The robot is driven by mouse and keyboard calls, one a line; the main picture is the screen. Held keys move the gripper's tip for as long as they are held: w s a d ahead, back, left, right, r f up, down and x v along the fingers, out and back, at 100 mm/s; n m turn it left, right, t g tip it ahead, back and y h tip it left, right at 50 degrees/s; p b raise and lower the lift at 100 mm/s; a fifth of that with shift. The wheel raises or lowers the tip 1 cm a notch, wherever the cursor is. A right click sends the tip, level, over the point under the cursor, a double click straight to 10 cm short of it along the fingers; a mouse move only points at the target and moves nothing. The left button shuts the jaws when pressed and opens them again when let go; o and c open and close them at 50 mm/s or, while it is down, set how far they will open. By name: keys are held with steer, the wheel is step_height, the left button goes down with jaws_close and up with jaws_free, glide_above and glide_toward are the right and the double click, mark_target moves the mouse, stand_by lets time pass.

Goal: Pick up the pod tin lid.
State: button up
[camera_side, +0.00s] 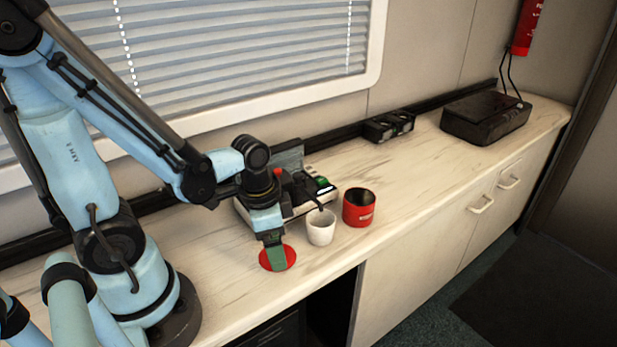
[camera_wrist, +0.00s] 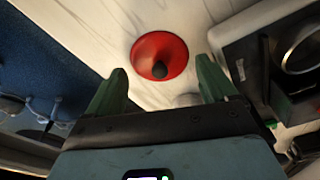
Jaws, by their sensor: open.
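The pod tin lid is a red disc with a dark knob, lying on the counter near its front edge; it shows in the side view (camera_side: 290,257) and in the wrist view (camera_wrist: 148,48). My gripper (camera_side: 275,262) is above the lid, pointing down, and partly hides it in the side view. In the wrist view my gripper (camera_wrist: 161,70) is open, its green fingers spread to either side of the knob. Nothing is held. I cannot tell the exact height of the fingertips above the lid. The red pod tin (camera_side: 359,215) stands open at the right.
A white cup (camera_side: 321,231) stands between the lid and the tin. The coffee machine (camera_side: 243,211) is behind them, close to my gripper. A black case (camera_side: 487,118) and a small dark rack (camera_side: 389,126) stand farther right. The counter's front edge is near the lid.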

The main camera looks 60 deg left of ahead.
steer(key=shift+f, duration=0.7)
steer(key=shift+c, duration=0.4)
steer(key=c, duration=1)
steer(key=shift+c, duration=0.3)
